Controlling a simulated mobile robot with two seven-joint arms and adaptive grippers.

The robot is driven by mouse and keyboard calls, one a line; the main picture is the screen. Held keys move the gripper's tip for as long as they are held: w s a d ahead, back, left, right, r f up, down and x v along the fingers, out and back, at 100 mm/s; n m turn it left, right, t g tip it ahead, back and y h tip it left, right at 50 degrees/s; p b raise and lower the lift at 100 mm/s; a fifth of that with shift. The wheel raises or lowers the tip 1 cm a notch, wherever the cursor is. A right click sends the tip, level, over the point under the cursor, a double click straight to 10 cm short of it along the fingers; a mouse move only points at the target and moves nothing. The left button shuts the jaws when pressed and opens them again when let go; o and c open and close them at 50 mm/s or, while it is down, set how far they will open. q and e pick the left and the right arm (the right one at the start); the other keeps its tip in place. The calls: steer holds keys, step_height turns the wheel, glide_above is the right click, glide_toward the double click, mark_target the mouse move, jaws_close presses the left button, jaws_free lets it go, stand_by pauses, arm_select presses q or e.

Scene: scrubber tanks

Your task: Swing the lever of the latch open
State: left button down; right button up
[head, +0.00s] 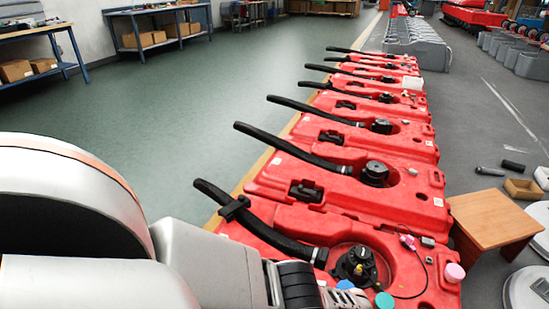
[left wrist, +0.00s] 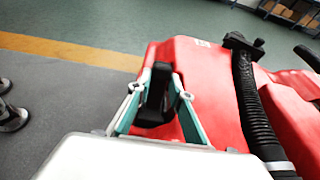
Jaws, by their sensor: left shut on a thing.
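The latch lever (left wrist: 160,82) is a black upright piece at the edge of a red tank (left wrist: 212,62) in the left wrist view. My left gripper (left wrist: 157,92) has its teal fingers on either side of it and is shut on it. The lower part of the latch is partly hidden by the fingers and the white gripper body. In the head view my left arm fills the lower left and hides this latch and the fingertips. My right gripper is in neither view.
A row of red tanks (head: 400,193) with black hoses (head: 262,222) runs away from me. Similar black latches (head: 306,192) show on farther tanks. A wooden stool (head: 492,215) stands at the right. The green floor (head: 190,120) at the left is open.

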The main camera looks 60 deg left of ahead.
arm_select(q)
steer(key=shift+a, duration=0.15)
steer(key=c, duration=1.8)
jaws_free()
